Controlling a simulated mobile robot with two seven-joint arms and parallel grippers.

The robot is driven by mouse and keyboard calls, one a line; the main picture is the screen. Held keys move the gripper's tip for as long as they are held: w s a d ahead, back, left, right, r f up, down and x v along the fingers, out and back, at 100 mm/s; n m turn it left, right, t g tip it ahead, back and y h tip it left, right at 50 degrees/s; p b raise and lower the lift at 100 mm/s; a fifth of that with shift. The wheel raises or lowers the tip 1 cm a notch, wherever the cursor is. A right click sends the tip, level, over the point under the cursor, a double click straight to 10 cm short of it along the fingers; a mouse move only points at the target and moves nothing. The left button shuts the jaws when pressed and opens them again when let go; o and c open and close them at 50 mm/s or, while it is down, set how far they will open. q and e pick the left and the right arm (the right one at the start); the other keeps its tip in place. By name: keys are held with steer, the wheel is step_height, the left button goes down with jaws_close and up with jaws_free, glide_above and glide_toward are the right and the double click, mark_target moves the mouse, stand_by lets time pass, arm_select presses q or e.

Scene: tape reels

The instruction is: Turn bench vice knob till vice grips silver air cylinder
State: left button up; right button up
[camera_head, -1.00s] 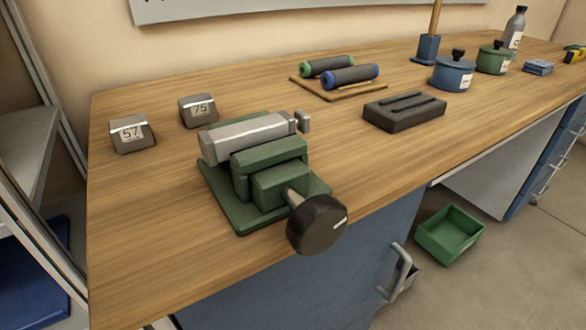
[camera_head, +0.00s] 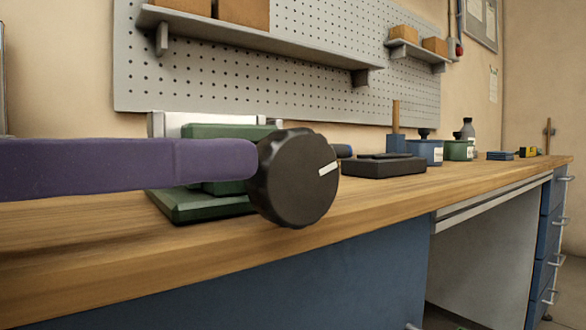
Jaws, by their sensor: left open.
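The bench vice is green, with its base (camera_head: 200,207) at the workbench's front edge. Its black round knob (camera_head: 292,178) faces me, with a white mark pointing right and slightly up. The silver air cylinder (camera_head: 190,120) shows above and behind the green jaw (camera_head: 222,131), partly hidden; whether the jaws touch it cannot be seen. My left gripper (camera_head: 245,160) comes in from the left as a long purple finger, its tip at the knob's left edge. It is open; contact with the knob is unclear. It covers much of the vice. My right gripper is out of view.
Right of the knob on the workbench (camera_head: 90,255) are a black block (camera_head: 383,167), a blue pot (camera_head: 430,151), a green pot (camera_head: 459,150) and a grey bottle (camera_head: 468,130). A pegboard with a shelf (camera_head: 270,45) hangs behind. The front strip of the bench is clear.

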mark_target(296, 153)
arm_select(q)
steer(key=x, duration=0.7)
steer(key=shift+w+d+p, duration=0.15)
steer(key=shift+d+p, duration=0.1)
steer(key=shift+p, duration=0.1)
steer(key=shift+c, duration=0.3)
jaws_close()
